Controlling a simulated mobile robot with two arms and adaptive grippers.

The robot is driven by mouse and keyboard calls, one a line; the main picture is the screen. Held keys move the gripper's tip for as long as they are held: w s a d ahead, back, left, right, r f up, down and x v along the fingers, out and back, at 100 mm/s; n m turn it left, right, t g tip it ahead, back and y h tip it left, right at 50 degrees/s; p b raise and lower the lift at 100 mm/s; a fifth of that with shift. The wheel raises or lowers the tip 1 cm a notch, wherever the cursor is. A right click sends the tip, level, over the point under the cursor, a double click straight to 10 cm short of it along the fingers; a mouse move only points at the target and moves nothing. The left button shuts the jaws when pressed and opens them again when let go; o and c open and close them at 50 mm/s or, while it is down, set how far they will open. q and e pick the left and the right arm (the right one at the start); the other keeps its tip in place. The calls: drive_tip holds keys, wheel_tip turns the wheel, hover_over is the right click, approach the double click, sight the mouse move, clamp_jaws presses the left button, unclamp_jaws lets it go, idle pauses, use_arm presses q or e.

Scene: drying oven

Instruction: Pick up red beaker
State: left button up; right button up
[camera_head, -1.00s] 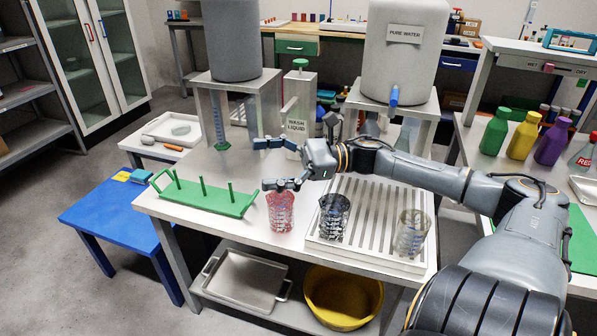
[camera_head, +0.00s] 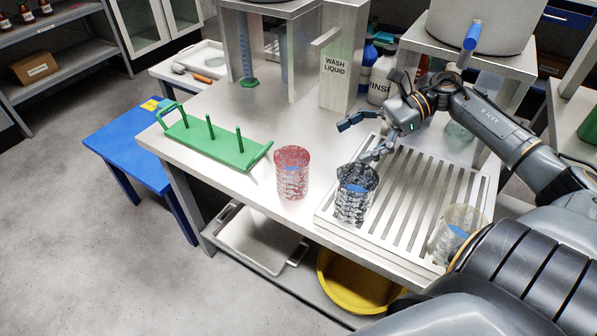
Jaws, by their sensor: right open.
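The red beaker (camera_head: 292,173) stands upright on the metal table, left of the slatted drain rack. It is see-through with a patterned wall. My right gripper (camera_head: 352,140) is open and empty, with its fingers spread toward the left. It is to the right of and behind the red beaker, apart from it, above the rear left part of the rack. Its lower finger shows close to the dark beaker's rim; I cannot tell if they touch. My left gripper is not in view.
A dark beaker (camera_head: 355,193) and a clear beaker (camera_head: 458,232) stand on the drain rack (camera_head: 398,212). A green peg holder (camera_head: 212,140) lies left of the red beaker. A wash liquid dispenser (camera_head: 338,75) stands behind. The table between holder and dispenser is clear.

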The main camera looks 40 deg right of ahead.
sight(299, 171)
drive_tip(key=x, duration=0.7)
drive_tip(key=shift+a, duration=0.3)
drive_tip(key=shift+f+b+x, duration=0.2)
drive_tip(key=shift+b+x, duration=0.3)
drive_tip(key=shift+x, duration=2.45)
drive_tip(key=shift+d, duration=0.1)
drive_tip(key=c, duration=1.3)
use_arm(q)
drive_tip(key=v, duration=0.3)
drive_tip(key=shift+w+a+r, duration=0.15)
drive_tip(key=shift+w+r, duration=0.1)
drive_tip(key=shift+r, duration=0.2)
use_arm(e)
drive_tip(key=shift+c, duration=0.2)
drive_tip(key=shift+r, duration=0.15)
